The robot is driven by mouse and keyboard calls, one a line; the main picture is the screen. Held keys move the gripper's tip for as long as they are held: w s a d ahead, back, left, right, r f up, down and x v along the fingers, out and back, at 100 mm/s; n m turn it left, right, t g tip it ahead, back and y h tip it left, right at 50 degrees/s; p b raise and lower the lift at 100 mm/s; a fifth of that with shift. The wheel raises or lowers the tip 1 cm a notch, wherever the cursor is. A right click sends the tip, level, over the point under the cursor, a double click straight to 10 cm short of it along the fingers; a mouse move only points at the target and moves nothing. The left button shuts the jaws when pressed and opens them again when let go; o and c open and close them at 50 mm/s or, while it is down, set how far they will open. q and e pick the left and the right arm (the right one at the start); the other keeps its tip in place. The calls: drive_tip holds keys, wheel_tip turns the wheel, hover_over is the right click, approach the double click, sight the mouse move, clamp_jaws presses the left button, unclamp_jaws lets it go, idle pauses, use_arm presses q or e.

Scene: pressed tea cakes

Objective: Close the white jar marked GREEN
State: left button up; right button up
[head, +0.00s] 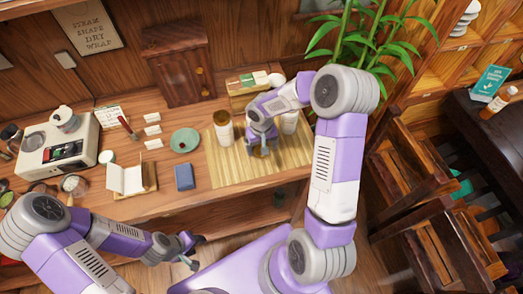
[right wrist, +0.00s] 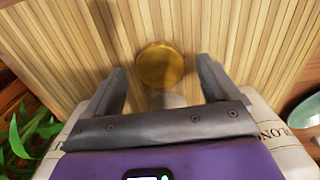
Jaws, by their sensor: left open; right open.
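A round brass-coloured lid (right wrist: 160,66) lies on the bamboo mat, just beyond and between the fingers of my right gripper (right wrist: 162,82). The lid also shows below that gripper in the head view (head: 262,152). My right gripper is open and apart from the lid. A white jar (head: 223,128) stands left of the gripper; in the right wrist view its label (right wrist: 300,138) reads "LONG" in part. Another white jar (head: 289,122) stands to the right, partly hidden by my arm; its label is not readable. I cannot read GREEN anywhere. My left gripper (head: 193,252) is open and empty before the table.
The bamboo mat (head: 225,172) has bare room at its front. A green plate (head: 185,141), a blue booklet (head: 184,177) and an open notebook (head: 127,178) lie to the left. A wooden cabinet (head: 180,72) and a plant (head: 370,40) stand behind.

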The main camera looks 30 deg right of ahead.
drive_tip(key=shift+f, duration=0.55)
drive_tip(key=c, duration=1.1)
wheel_tip(320, 180, up, 10)
drive_tip(key=shift+r+p, duration=0.1)
drive_tip(key=shift+p, duration=0.6)
